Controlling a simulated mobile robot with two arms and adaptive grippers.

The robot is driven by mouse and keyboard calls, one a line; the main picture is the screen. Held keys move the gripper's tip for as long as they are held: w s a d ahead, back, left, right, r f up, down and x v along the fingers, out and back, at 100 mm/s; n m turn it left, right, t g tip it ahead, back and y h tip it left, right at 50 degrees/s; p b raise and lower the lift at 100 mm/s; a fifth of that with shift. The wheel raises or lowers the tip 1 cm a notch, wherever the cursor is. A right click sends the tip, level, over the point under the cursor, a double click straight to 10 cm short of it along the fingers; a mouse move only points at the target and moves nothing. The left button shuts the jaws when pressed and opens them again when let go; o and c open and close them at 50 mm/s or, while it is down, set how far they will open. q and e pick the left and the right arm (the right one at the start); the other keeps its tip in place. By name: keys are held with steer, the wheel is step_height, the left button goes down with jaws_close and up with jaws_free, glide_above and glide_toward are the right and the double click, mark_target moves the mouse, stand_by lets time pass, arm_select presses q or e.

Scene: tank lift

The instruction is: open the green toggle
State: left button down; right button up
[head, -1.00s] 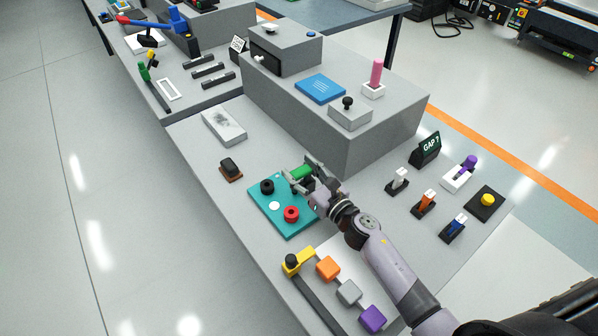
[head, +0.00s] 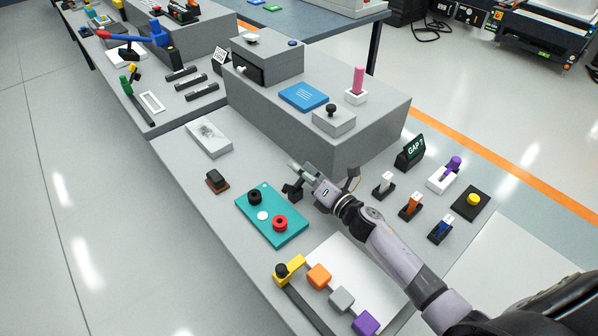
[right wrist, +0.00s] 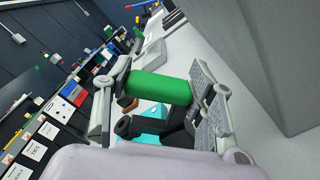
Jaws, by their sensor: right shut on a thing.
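The green toggle (right wrist: 158,88) shows in the right wrist view as a thick green cylinder, lying between the fingers of my right gripper (right wrist: 162,93). The right gripper (head: 298,176) is shut on it. In the head view the gripper is at the far right corner of the teal panel (head: 284,232) and hides the green part. A dark piece (head: 291,190) shows under the fingers; I cannot tell whether it belongs to the toggle or the gripper. My left gripper is not in view.
On the teal panel are a black knob (head: 255,197), a red knob (head: 280,223) and a white disc (head: 263,216). The big grey block (head: 345,140) stands close behind the gripper. White, orange (head: 410,206) and blue levers are to the right. The table left of the panel is mostly clear.

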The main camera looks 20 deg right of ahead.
steer(key=shift+d+f+m, duration=0.2)
steer(key=shift+d+m, duration=0.05)
steer(key=shift+m, duration=0.15)
steer(key=o, duration=1.7)
steer(key=shift+w, duration=0.1)
steer(key=v, duration=1)
steer(key=shift+s+d, duration=0.1)
steer(key=shift+s, duration=0.2)
steer(key=shift+s+d+r, duration=0.1)
steer(key=shift+s+d, duration=0.15)
steer(key=shift+s, duration=0.45)
